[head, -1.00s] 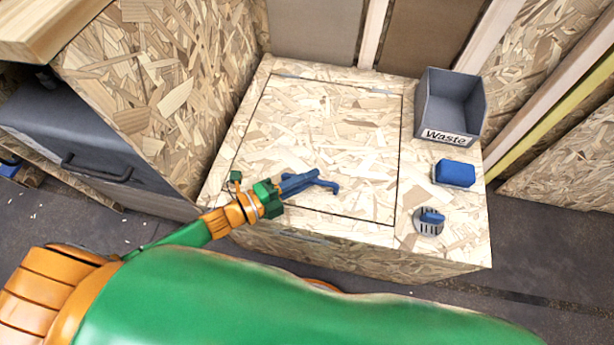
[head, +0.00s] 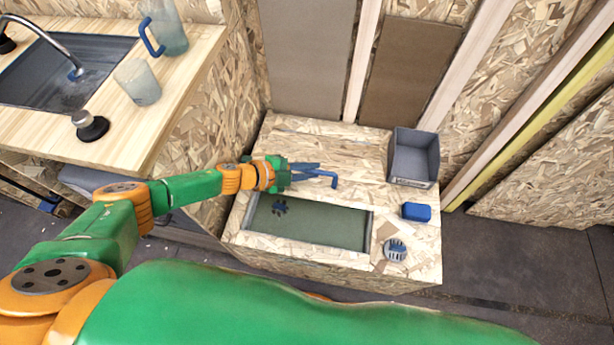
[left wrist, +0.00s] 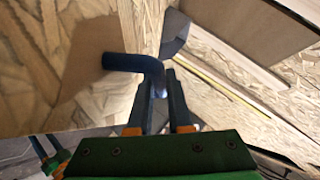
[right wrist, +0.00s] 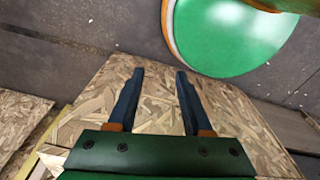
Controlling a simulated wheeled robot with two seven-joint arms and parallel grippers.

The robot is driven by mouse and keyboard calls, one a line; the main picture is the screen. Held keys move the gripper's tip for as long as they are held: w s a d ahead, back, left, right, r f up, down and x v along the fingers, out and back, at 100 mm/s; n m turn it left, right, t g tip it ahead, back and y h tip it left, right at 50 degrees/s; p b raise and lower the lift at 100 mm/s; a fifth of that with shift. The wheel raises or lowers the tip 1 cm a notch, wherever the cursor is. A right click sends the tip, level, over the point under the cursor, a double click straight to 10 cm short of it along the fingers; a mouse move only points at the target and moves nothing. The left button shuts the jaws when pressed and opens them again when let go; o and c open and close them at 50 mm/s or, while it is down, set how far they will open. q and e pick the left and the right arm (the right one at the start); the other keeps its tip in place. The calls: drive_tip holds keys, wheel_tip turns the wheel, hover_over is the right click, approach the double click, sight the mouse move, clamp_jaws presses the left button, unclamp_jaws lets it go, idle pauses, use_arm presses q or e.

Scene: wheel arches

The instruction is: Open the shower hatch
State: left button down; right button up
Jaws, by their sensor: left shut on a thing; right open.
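The shower hatch (head: 325,148) is a chipboard panel, raised at its front edge above a chipboard box. Its blue bent handle (head: 327,179) also shows in the left wrist view (left wrist: 122,62). My left gripper (head: 305,172) is shut on the handle; its fingers show close together in the left wrist view (left wrist: 166,100). Below the panel's front edge, a green-grey recess (head: 335,222) with a grey rim lies open, with a small dark drain (head: 279,208) in it. My right gripper (right wrist: 158,88) is open and empty, pointing over a chipboard surface.
A grey bin (head: 413,158), a blue block (head: 416,212) and a round grey holder (head: 395,250) stand along the box's right side. A wooden counter (head: 155,115) with a sink (head: 60,70), a pitcher (head: 170,28) and a cup (head: 138,82) is at left. A wall closes the back.

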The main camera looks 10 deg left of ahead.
drive_tip(key=shift+r+p, duration=0.5)
drive_tip(key=shift+r, duration=0.4)
